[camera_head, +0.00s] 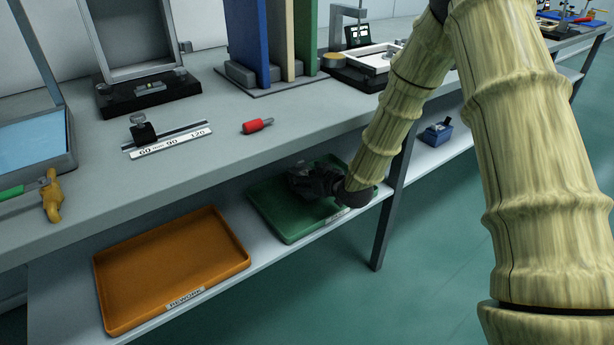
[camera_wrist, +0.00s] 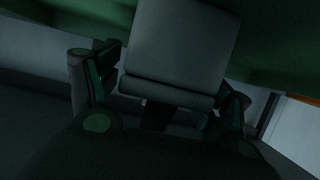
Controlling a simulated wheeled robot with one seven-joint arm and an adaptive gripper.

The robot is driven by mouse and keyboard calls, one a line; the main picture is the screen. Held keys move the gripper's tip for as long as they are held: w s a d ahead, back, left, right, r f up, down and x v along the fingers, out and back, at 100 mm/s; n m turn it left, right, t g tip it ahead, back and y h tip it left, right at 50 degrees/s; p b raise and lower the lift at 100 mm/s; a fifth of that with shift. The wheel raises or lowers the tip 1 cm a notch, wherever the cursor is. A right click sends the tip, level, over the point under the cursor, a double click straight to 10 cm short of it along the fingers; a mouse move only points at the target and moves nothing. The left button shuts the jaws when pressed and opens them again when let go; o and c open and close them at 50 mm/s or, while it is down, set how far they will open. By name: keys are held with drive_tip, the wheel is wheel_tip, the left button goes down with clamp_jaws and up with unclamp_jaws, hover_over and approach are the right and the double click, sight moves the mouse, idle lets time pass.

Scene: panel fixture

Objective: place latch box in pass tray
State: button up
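The latch box is a grey block with a rounded lower edge (camera_wrist: 180,50) in the wrist view. I cannot tell whether the box touches the tray floor.
An orange tray (camera_head: 170,270) labelled for rework stands empty on the same shelf, left of the green tray. A blue box (camera_head: 437,134) is farther right. The bench top (camera_head: 190,175) overhangs the shelf, and a dark table leg (camera_head: 388,215) stands right of my gripper.

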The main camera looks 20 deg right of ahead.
drive_tip(key=shift+r, duration=0.15)
drive_tip(key=shift+s+d+r, duration=0.1)
drive_tip(key=shift+s+r, duration=0.05)
drive_tip(key=shift+s, duration=0.15)
drive_tip(key=p+v, duration=0.3)
drive_tip(key=v, duration=0.8)
